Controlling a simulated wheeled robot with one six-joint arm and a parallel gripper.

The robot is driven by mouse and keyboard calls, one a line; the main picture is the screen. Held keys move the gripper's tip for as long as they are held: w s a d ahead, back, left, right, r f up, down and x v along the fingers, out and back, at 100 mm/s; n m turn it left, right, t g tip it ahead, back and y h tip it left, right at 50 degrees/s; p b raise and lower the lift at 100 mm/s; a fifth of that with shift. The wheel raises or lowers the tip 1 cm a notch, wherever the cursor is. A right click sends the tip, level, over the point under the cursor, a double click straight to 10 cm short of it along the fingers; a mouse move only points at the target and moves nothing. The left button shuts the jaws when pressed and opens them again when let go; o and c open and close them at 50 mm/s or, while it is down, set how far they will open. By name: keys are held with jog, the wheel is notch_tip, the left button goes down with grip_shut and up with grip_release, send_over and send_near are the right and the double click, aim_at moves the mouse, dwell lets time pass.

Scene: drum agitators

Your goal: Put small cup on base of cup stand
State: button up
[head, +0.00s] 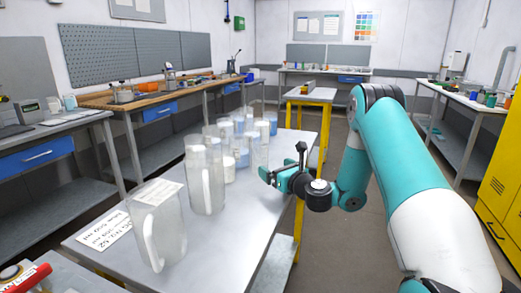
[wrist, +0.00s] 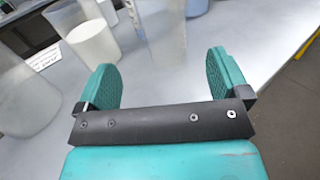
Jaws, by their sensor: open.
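Several clear cups, some with white or blue contents, stand close together on the grey table, among them a white-filled cup (head: 229,170). I cannot tell which one is the small cup, and I cannot make out the cup stand or its base. My gripper (head: 283,177) is open at the right side of the group, over the table's right part. In the wrist view my gripper (wrist: 163,80) has its two green fingers wide apart, with nothing held. A clear vessel (wrist: 160,35) shows beyond the gap, and a white cylinder (wrist: 93,43) stands left of it.
A large clear jug with a handle (head: 155,235) and a tall clear cylinder (head: 205,178) stand at the near left of the table (head: 222,250). A printed sheet (head: 104,230) lies by the jug. The table's near right is clear. A yellow-framed bench (head: 311,95) stands behind.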

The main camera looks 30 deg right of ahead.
aim_at(265, 162)
jog(key=shift+w+r+p, duration=0.15)
jog(key=shift+w+p, duration=0.4)
jog(key=shift+p, duration=0.7)
jog(key=shift+w+r+p, duration=0.15)
jog(key=shift+w+p, duration=0.4)
jog(key=shift+p, duration=0.65)
jog(key=shift+w+f, duration=0.2)
jog(key=shift+w, duration=0.85)
jog(key=shift+w+d+f+p, duration=0.15)
jog(key=shift+w+p, duration=0.3)
jog(key=shift+w, duration=0.5)
jog(key=shift+w+a+f+p, duration=0.1)
jog(key=shift+w+f+p, duration=0.1)
jog(key=shift+w+p, duration=0.55)
jog(key=shift+w+d+f+p, duration=0.1)
jog(key=shift+w+f+p, duration=0.1)
jog(key=shift+w, duration=0.95)
jog(key=shift+c, duration=0.2)
jog(key=c, duration=1)
jog(key=shift+r, duration=0.1)
